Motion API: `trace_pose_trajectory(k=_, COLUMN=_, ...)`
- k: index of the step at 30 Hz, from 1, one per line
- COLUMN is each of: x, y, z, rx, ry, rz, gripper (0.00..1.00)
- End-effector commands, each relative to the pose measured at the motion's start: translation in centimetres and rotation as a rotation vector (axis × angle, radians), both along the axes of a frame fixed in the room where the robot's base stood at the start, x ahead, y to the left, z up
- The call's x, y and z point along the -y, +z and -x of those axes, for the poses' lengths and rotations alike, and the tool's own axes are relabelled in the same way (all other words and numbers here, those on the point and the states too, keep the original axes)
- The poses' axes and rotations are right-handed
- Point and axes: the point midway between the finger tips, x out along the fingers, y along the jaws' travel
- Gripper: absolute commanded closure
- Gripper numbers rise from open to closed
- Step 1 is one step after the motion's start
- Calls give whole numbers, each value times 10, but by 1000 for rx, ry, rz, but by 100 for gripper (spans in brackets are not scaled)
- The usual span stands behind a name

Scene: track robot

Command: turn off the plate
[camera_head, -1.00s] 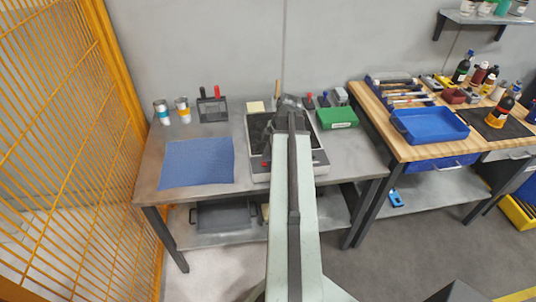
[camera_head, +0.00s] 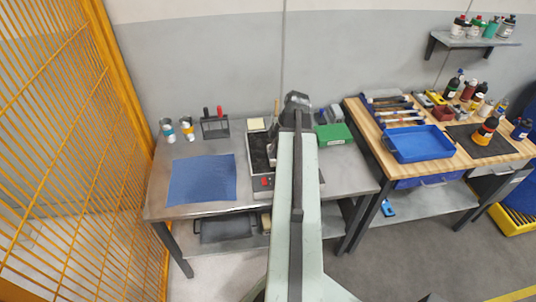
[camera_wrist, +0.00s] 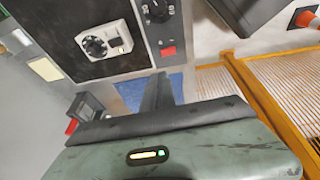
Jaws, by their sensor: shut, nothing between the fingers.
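The plate (camera_head: 257,150) is a black slab in a grey metal frame on the steel table, partly hidden behind my arm in the head view. Its front strip carries a red switch (camera_head: 264,181). The strip shows a dark knob (camera_wrist: 157,10) and the red switch (camera_wrist: 168,51). My gripper (camera_wrist: 157,80) is shut and empty, its tip showing just below the switch in the picture; contact cannot be told. In the head view its fingers are hidden.
A green box (camera_head: 333,135) stands to the right. A yellow mesh fence (camera_head: 70,150) borders the left side.

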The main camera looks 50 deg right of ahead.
Motion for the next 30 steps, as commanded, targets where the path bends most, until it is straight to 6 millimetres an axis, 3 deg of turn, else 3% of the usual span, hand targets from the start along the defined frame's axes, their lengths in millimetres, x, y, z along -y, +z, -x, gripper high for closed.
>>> trace_pose_trajectory(k=2, x=3, y=14, z=1, rx=0, ry=-1, rz=0, gripper=100)
trace_pose_trajectory(k=12, x=3, y=12, z=1, rx=0, ry=0, rz=0, gripper=100)
trace_pose_trajectory(k=14, x=-3, y=12, z=-4, rx=-6, ry=-5, rz=-3, gripper=100)
trace_pose_trajectory(k=16, x=-21, y=11, z=-17, rx=-29, ry=-32, rz=-14, gripper=100)
trace_pose_trajectory(k=17, x=-34, y=10, z=-26, rx=-45, ry=-53, rz=-18, gripper=100)
trace_pose_trajectory(k=20, x=-99, y=8, z=-64, rx=-123, ry=-159, rz=-36, gripper=100)
trace_pose_trajectory(k=24, x=-216, y=4, z=-108, rx=-239, ry=-378, rz=-25, gripper=100)
trace_pose_trajectory(k=27, x=-294, y=2, z=-123, rx=-289, ry=-538, rz=2, gripper=100)
trace_pose_trajectory(k=30, x=-357, y=2, z=-126, rx=-310, ry=-674, rz=31, gripper=100)
